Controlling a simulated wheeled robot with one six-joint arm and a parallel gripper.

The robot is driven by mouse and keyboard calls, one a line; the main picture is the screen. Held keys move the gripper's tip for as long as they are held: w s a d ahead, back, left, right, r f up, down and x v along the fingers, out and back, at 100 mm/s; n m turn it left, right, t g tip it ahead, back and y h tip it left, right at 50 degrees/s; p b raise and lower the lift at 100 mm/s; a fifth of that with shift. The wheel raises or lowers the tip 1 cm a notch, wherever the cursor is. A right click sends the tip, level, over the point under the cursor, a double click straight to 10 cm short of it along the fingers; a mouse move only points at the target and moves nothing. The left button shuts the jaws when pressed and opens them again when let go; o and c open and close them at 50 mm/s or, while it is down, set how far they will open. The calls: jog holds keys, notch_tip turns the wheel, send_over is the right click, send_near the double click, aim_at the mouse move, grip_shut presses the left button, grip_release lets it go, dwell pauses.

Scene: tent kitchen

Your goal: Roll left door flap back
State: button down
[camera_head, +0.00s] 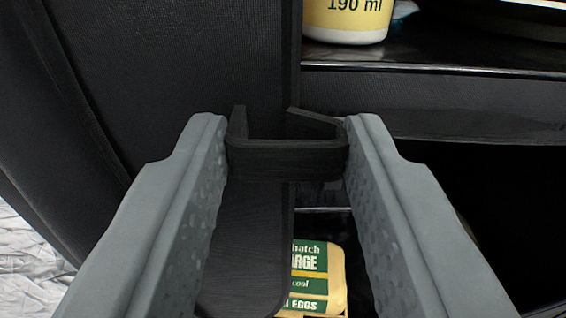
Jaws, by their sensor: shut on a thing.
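My gripper (287,150) fills the lower middle of the picture. Its two grey fingers are shut on a black pull (287,162), a short bracket-like piece held between the fingertips. The pull is in front of the edge of a dark fabric panel, which looks like the left door flap (180,80). The flap covers the upper left and ends in a vertical edge near the middle. A black strip (240,250) hangs below the pull between the fingers. How the pull joins the flap is hard to see in the dark.
Right of the flap's edge is an open dark shelf unit. A yellow and white tub marked 190 ml (347,18) stands on the upper shelf (430,55). An egg carton (315,275) with a green label sits lower down. Crumpled white fabric (25,265) lies at the lower left.

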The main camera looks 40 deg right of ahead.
jog(key=shift+w+a, duration=0.1)
jog(key=shift+a, duration=0.05)
jog(key=c, duration=1)
grip_release()
jog(key=v, duration=1.7)
jog(key=shift+a, duration=0.1)
